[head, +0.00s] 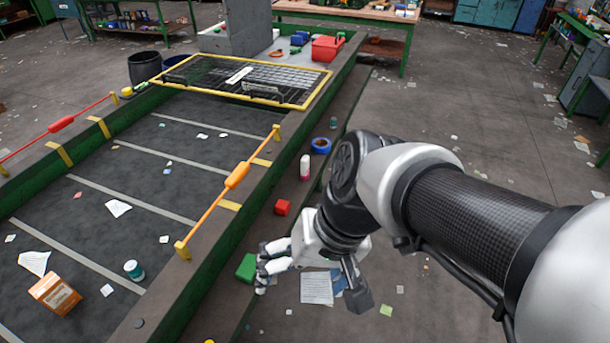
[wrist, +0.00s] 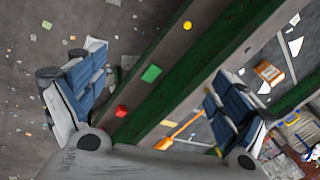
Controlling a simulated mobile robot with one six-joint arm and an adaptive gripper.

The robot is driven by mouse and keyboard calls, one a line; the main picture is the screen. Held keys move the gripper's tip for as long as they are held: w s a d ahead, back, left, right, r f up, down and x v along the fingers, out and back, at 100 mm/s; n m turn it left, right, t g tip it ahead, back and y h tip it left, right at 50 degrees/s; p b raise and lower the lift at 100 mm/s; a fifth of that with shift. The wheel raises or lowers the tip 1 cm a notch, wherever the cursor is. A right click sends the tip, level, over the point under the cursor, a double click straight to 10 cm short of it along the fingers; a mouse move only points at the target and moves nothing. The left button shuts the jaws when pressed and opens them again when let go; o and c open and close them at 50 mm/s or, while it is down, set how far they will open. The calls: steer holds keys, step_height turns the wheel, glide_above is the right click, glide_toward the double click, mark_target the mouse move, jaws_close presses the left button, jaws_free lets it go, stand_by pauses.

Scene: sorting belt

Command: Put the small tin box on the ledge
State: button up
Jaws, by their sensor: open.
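A small green box (head: 246,268) lies on the grey ledge (head: 226,300) beside the belt; it also shows in the wrist view (wrist: 151,74). I cannot tell whether it is tin. My gripper (head: 268,267) is open and empty, just right of the green box in the head view. In the wrist view its fingers (wrist: 155,68) are spread wide and the green box shows in the gap between them, apart from both. A red cube (head: 282,207) stands farther along the same ledge.
A white and pink bottle (head: 305,168) and a blue tape roll (head: 321,145) stand farther along the ledge. On the dark belt are an orange carton (head: 55,295) and a teal jar (head: 133,270). An orange-handled bar (head: 236,176) rises at the belt's edge.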

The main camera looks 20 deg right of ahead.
steer(key=s+d+r+n+t+h, duration=0.2)
steer(key=s+d+r+t+h, duration=0.1)
steer(key=d, duration=0.2)
steer(key=shift+d, duration=0.4)
stand_by(0.9)
